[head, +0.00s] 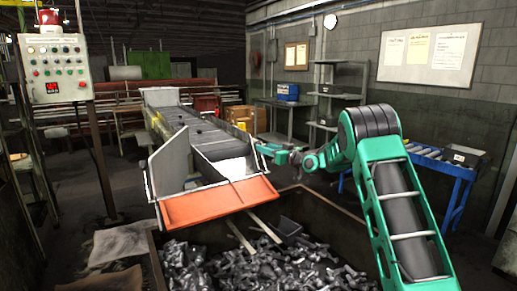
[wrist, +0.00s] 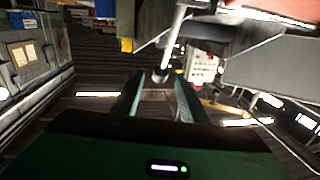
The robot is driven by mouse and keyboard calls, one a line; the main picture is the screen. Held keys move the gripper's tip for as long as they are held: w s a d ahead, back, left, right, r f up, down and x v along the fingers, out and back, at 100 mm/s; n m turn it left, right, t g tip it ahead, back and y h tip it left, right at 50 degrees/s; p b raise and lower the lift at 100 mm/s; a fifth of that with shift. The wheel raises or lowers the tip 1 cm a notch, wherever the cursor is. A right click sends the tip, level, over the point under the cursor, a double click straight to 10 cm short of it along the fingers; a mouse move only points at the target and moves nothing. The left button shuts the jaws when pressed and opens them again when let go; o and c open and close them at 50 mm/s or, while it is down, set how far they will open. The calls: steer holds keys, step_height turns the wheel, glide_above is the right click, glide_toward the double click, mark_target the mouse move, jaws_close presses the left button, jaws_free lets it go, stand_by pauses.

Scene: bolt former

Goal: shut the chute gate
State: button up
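The chute (head: 225,155) slopes down from the conveyor to an orange plate (head: 220,201) at its mouth, above the bolt bin. I cannot tell for certain whether this plate is the gate. My gripper (head: 264,150) is at the right side of the chute, with the teal arm reaching in from the right. In the wrist view the two fingers of my gripper (wrist: 160,88) are apart. A grey rod with a rounded end (wrist: 163,72) hangs down from above, lined up with the gap between the fingertips. Whether it is inside the gap or beyond it is unclear, and no grip on it shows.
A dark bin (head: 325,218) full of loose bolts stands below the chute, with wooden slats (head: 240,234) across its near chute side. A control panel (head: 57,70) stands at the left. A blue roller table (head: 459,170) is at the right.

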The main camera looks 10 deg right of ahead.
steer(key=shift+x, duration=2.85)
